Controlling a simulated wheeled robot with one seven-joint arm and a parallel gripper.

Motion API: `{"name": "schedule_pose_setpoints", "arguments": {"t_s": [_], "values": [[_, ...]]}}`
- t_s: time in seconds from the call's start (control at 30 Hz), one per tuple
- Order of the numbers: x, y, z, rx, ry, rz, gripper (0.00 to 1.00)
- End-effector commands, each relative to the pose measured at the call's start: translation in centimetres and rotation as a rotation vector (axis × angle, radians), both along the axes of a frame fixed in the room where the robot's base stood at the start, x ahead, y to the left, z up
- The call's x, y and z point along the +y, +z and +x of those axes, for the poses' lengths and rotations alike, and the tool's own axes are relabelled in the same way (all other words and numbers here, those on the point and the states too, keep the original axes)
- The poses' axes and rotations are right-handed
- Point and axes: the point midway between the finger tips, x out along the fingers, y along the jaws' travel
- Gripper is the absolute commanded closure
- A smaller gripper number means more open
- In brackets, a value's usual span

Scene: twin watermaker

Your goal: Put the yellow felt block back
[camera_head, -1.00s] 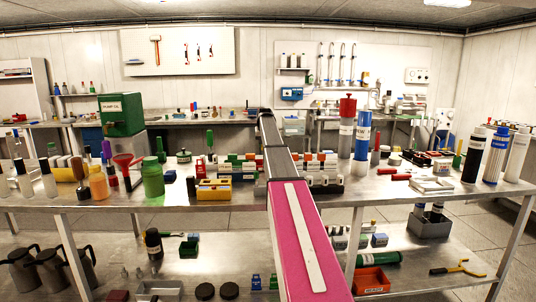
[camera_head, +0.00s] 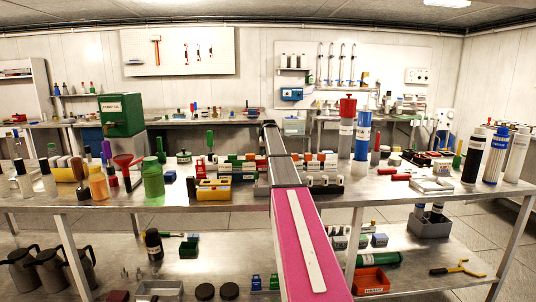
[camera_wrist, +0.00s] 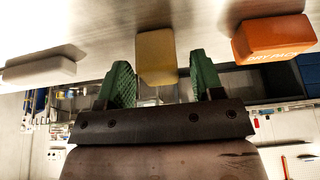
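A plain yellow block (camera_wrist: 157,58), which looks like the felt block, is at the top middle of the wrist view, against a pale metal surface. My gripper (camera_wrist: 164,78) has two green ribbed fingers spread apart, one on each side of the block's near end. A gap shows between the block and the right finger; whether the left finger touches it I cannot tell. In the head view my own arm hides the gripper, and I cannot make out this block there.
In the wrist view, an orange lettered block (camera_wrist: 272,38) lies right of the yellow one and a white block (camera_wrist: 40,66) lies left.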

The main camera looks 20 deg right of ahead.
Motion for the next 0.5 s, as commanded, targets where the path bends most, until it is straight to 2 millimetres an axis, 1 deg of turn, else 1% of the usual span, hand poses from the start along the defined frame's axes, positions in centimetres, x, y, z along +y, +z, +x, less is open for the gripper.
{"name": "schedule_pose_setpoints", "arguments": {"t_s": [0.17, 0.27, 0.37, 0.5], "values": [[0.0, 0.1, 0.0, 0.000, 0.000, 0.000, 0.39], [0.1, 0.5, -0.2, 0.000, 0.000, 0.000, 0.39], [0.2, 1.5, -0.7, 0.000, 0.000, 0.000, 0.39], [0.5, 3.9, -1.6, -0.002, 0.000, -0.001, 0.39]]}}
